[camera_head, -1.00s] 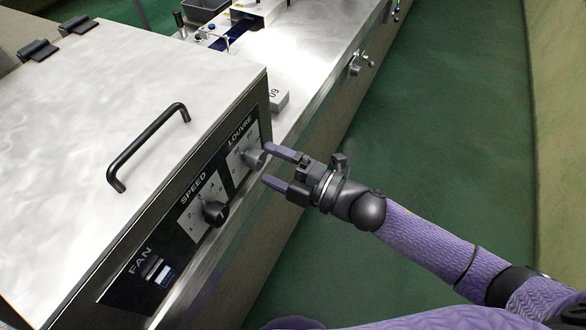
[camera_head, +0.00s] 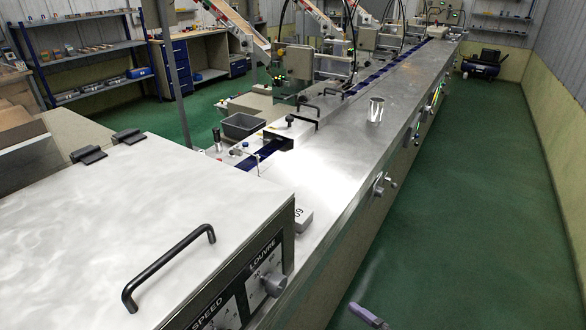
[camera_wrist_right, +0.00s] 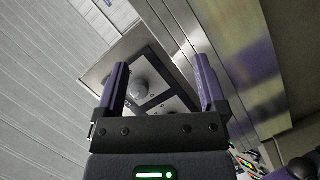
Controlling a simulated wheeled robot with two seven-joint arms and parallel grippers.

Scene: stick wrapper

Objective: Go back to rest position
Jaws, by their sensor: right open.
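My right gripper (camera_wrist_right: 160,66) is open and empty in the right wrist view, its two purple fingers spread apart. In the head view only one purple fingertip (camera_head: 368,314) shows at the bottom edge, over the green floor and apart from the machine. The control panel (camera_head: 236,294) with SPEED and LOUVRE labels is on the near machine's side. The LOUVRE knob (camera_head: 272,285) is visible, with nothing touching it. A knob on a panel also shows between the fingers in the wrist view (camera_wrist_right: 140,88), beyond the fingertips. My left gripper is not in view.
The lidded metal machine (camera_head: 110,225) with a black handle (camera_head: 170,265) fills the near left. A long steel line (camera_head: 345,170) runs away, with a metal cup (camera_head: 375,110) on it.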

